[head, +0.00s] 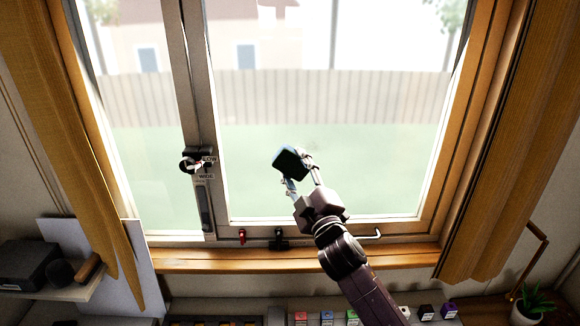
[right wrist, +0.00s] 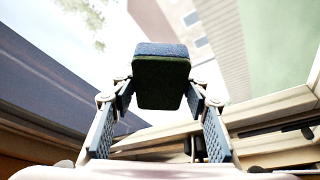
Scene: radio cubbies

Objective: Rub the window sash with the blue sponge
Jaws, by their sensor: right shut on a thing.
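The blue sponge (head: 290,161) is a dark blue block with a dark green face, held up in front of the window pane. My right gripper (head: 301,174) is shut on it. In the right wrist view the sponge (right wrist: 161,78) sits between the two fingertips of my right gripper (right wrist: 160,95). The window sash (head: 215,130) is a pale frame around the right-hand pane. The sponge appears over the glass, inside the sash's lower rail; I cannot tell whether it touches anything. My left gripper is not in view.
A latch with a round knob (head: 190,164) sits on the central post. Small red and black fittings and a hooked handle (head: 363,235) line the bottom rail. Curtains (head: 508,150) hang at both sides. A shelf (head: 60,290) at lower left holds dark objects; a potted plant (head: 533,302) stands lower right.

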